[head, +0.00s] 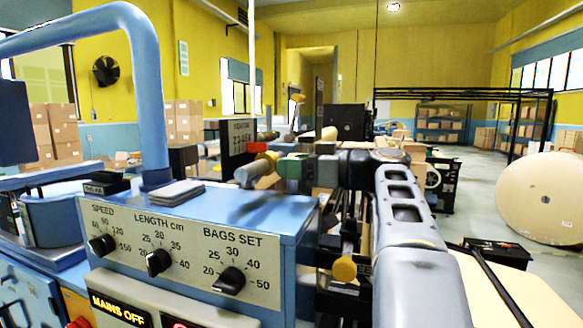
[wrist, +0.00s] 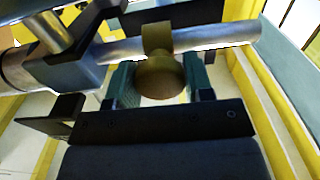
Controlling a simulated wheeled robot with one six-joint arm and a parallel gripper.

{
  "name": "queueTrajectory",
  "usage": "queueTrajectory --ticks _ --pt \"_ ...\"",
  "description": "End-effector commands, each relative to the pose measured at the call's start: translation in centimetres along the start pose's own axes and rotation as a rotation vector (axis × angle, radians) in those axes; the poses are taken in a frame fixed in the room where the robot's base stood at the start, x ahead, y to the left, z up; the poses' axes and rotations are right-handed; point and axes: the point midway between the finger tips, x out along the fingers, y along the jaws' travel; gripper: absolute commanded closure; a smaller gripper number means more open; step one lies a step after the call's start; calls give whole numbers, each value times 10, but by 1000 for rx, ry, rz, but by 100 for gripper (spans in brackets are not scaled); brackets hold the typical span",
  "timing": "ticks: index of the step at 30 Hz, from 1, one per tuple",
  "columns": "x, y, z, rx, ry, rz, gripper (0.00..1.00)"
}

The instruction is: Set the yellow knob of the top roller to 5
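The yellow knob (wrist: 162,78) of the roller is in the middle of the wrist view, with its round face toward the camera and shaded. My gripper (wrist: 161,84) has its green fingers on either side of the knob, and no clear gap shows, so it looks shut on it. A metal roller (wrist: 225,38) runs behind the knob. No scale or number for this knob is readable. Another yellow knob (head: 344,268) sits lower, beside my arm, apart from my gripper.
The blue machine (head: 225,208) stands in front with a panel of black dials (head: 158,262). A blue tube (head: 150,90) arches at left. A large kraft roll (head: 540,198) stands at right on open floor. Cartons (head: 52,135) are stacked at the back left.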

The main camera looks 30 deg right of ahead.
Motion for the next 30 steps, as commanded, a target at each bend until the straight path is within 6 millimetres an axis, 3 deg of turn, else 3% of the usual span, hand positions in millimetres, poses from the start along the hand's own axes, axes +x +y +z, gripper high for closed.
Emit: queueTrajectory --ticks 8,17,22,30 --pt "0 0 0 0 0 0 27" --pt "-3 0 1 0 0 1 27" --pt "-25 1 3 0 -1 6 27" --pt "-82 1 3 0 0 6 27"
